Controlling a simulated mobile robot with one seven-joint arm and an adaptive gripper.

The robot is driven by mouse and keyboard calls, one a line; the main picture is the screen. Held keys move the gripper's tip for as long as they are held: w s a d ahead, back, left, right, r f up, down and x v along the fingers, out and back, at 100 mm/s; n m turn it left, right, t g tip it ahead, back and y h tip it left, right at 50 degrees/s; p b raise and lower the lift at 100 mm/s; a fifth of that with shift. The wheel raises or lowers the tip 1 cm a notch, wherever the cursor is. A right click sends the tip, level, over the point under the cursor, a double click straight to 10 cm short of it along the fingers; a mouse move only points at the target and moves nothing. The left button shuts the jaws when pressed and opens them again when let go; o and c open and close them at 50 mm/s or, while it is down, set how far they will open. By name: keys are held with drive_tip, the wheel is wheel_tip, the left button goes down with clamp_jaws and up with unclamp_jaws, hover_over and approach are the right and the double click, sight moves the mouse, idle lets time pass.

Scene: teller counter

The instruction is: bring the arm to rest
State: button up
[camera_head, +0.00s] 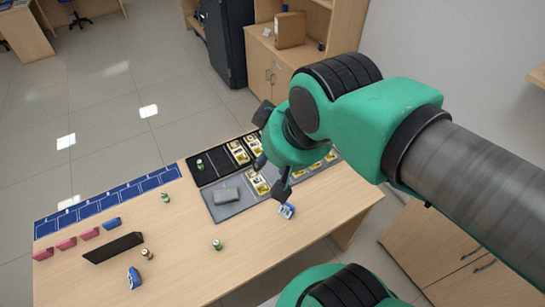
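My arm reaches in from the right in green and grey. Its wrist hangs over the back right of the wooden counter (185,245). My gripper (273,172) shows as dark parts below and left of the green wrist, above the grey tray area. The wrist hides much of it, so I cannot tell how its fingers stand. I see nothing clearly held in it. A small blue-and-white item (287,211) lies on the counter just below the lowest dark part in the picture; I cannot tell whether they touch.
A black tray (206,174) and a grey tray (226,211) hold yellow bundles and a grey block. Blue mats (108,201), several pink and blue pieces, a black bar (113,248) and small green rolls (217,244) lie leftward. The counter's front middle is mostly clear.

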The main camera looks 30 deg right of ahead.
wheel_tip(320, 180, down, 6)
drive_tip(key=b, duration=0.5)
drive_tip(key=shift+r+b, duration=0.2)
drive_tip(key=shift+b, duration=0.15)
